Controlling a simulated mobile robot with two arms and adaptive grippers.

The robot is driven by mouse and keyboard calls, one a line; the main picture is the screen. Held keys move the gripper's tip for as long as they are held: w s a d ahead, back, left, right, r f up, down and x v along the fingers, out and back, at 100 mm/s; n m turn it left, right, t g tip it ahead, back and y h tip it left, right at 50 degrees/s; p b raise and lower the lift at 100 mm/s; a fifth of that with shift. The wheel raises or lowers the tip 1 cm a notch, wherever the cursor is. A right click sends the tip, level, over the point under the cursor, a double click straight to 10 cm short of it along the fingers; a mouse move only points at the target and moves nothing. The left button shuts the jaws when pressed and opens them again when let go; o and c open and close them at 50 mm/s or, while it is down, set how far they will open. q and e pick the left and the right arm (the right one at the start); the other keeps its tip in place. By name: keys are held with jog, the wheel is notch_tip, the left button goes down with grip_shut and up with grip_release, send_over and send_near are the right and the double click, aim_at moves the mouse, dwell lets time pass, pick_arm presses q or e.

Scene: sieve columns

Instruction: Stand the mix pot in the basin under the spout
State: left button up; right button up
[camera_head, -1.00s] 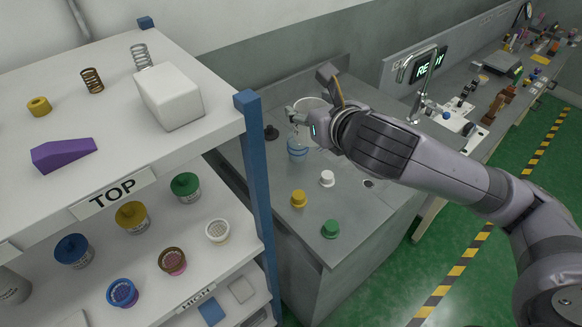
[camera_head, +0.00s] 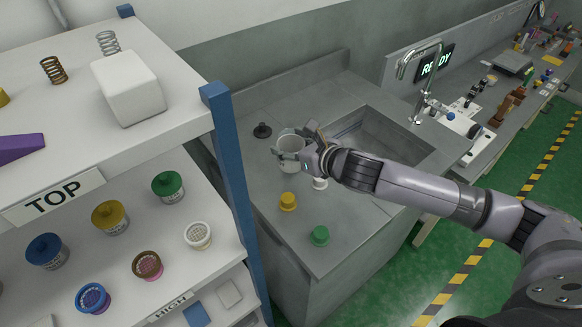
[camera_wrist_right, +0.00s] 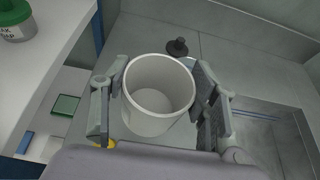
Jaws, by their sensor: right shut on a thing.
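The mix pot (camera_head: 291,160) is a pale grey, open-topped round pot, upright and empty inside as far as I see. My right gripper (camera_head: 297,150) is shut on it, with fingers on both sides of the pot (camera_wrist_right: 160,100) in the right wrist view. I cannot tell if its base touches the counter. The basin (camera_head: 418,152) is a sunken rectangle in the counter, right of the pot and partly hidden by my right arm. The spout (camera_head: 403,70) is a curved metal tap above the basin's far right side. My left gripper is out of view.
Yellow (camera_head: 288,201), green (camera_head: 320,235) and white (camera_head: 320,184) caps stand on the near counter. A black knobbed piece (camera_head: 262,131) is behind the pot. A shelf with a blue post (camera_head: 232,170) stands left.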

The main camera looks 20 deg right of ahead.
aim_at(298, 170)
jog(key=shift+f, duration=3.9)
jog(key=o, duration=1.2)
jog(key=shift+f, duration=0.15)
jog(key=shift+c, duration=0.2)
